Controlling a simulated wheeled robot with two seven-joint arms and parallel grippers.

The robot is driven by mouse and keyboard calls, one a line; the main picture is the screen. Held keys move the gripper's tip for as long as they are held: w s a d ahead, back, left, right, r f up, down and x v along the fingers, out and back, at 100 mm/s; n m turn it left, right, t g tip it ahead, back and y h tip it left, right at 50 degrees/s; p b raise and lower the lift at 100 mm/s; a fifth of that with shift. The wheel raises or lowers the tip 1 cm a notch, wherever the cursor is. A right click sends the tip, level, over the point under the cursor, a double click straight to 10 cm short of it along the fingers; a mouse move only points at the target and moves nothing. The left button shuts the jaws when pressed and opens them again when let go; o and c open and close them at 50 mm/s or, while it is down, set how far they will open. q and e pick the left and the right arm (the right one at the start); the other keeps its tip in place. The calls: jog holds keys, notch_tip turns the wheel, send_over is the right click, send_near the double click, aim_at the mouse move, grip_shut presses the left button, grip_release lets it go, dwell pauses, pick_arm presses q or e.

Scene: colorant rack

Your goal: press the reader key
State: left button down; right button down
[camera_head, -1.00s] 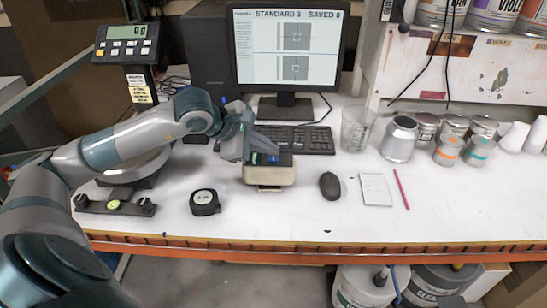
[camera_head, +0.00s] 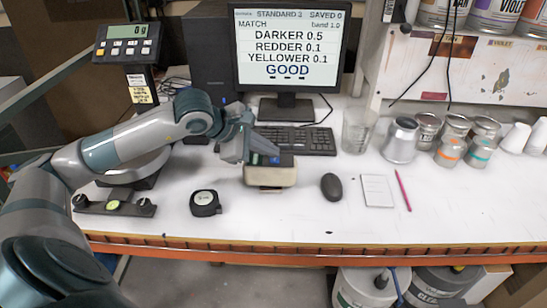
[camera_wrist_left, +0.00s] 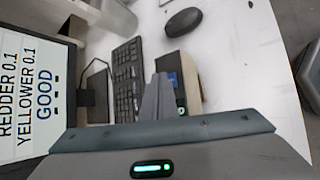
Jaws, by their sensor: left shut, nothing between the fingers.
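The reader (camera_head: 270,178) is a small beige box with a dark top, standing on the white bench in front of the keyboard. It also shows in the left wrist view (camera_wrist_left: 191,80), with a blue patch and a small green-lit spot on its dark face. My left gripper (camera_head: 268,154) is shut and empty, its fingertips at the reader's top. In the left wrist view the closed fingers (camera_wrist_left: 160,82) lie beside the reader's dark face. I cannot tell whether they touch the key. The monitor (camera_head: 288,45) reads MATCH, DARKER 0.5, REDDER 0.1, YELLOWER 0.1, GOOD.
A keyboard (camera_head: 297,140) lies behind the reader. A mouse (camera_head: 331,187), a notepad (camera_head: 377,190) and a pink pencil (camera_head: 403,190) lie to the right. A black round-faced device (camera_head: 205,203) is to the left. Cans and a clear beaker (camera_head: 357,130) stand at the back right.

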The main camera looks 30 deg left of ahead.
aim_at(272, 161)
pick_arm(q)
jog(key=shift+f, duration=0.15)
jog(key=shift+w+d+r, duration=0.1)
jog(key=shift+d+r, duration=0.15)
jog(key=shift+r, duration=0.4)
jog(key=shift+r, duration=0.15)
jog(key=shift+d+r+p, duration=0.1)
jog(key=shift+r+p, duration=0.35)
jog(key=shift+r, duration=0.05)
jog(key=shift+r+p, duration=0.9)
jog(key=shift+r, duration=1.15)
jog(key=shift+f, duration=0.1)
